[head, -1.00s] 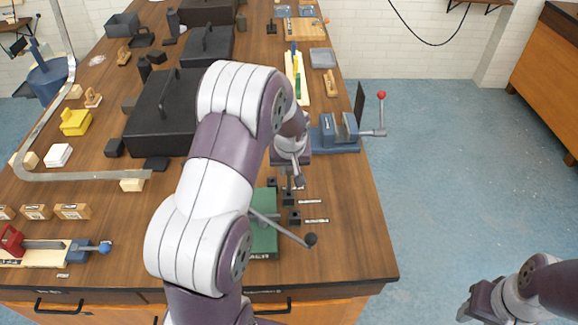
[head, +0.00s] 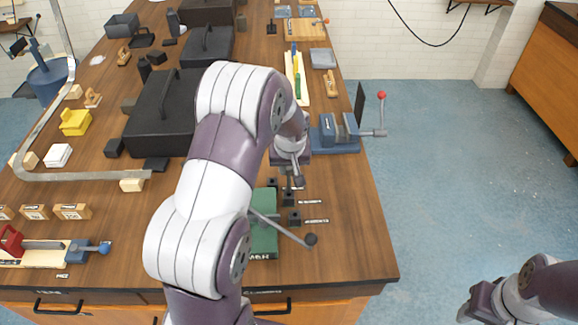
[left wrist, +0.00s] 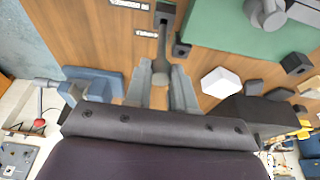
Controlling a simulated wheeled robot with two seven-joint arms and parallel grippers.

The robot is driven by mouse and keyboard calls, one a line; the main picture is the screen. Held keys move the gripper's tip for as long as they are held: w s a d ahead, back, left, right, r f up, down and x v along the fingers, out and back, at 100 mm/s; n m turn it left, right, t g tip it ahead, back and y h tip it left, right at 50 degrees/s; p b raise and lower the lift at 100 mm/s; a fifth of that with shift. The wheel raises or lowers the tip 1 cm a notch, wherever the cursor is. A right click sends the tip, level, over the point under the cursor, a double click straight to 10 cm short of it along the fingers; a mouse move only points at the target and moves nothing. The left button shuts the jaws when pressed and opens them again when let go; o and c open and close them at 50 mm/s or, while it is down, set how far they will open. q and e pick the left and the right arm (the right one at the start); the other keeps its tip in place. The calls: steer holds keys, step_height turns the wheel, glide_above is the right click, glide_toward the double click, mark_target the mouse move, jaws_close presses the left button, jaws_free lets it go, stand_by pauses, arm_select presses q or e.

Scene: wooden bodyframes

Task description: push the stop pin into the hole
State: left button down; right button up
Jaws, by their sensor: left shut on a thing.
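My left gripper (head: 298,181) hangs over the right part of the bench, by the small black blocks. In the left wrist view its two grey fingers (left wrist: 161,88) are closed around the end of a slim grey pin (left wrist: 161,60), which I take to be the stop pin. The pin extends away from the fingers towards a dark block (left wrist: 166,13); I cannot tell whether it touches it. No hole is clearly visible. A second black block (left wrist: 181,49) stands beside the pin. In the head view my arm hides much of this. My right gripper (head: 480,304) is at the lower right, away from the bench.
A green base (head: 263,238) with a black-knobbed lever (head: 310,239) stands close by, partly behind my arm. A blue vise (head: 338,134) with a red-knobbed handle is farther back at the bench's right edge. Black cases (head: 160,112) stand left. Bare wood lies at the front right.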

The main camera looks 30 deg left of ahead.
mark_target(289, 174)
arm_select(q)
steer(key=shift+f+b, duration=1.75)
steer(key=shift+f, duration=0.3)
steer(key=c, duration=0.9)
jaws_free()
steer(key=shift+o, duration=0.2)
steer(key=b+v, duration=0.2)
steer(key=v, duration=1)
steer(key=shift+r, duration=0.4)
steer(key=shift+s, duration=0.1)
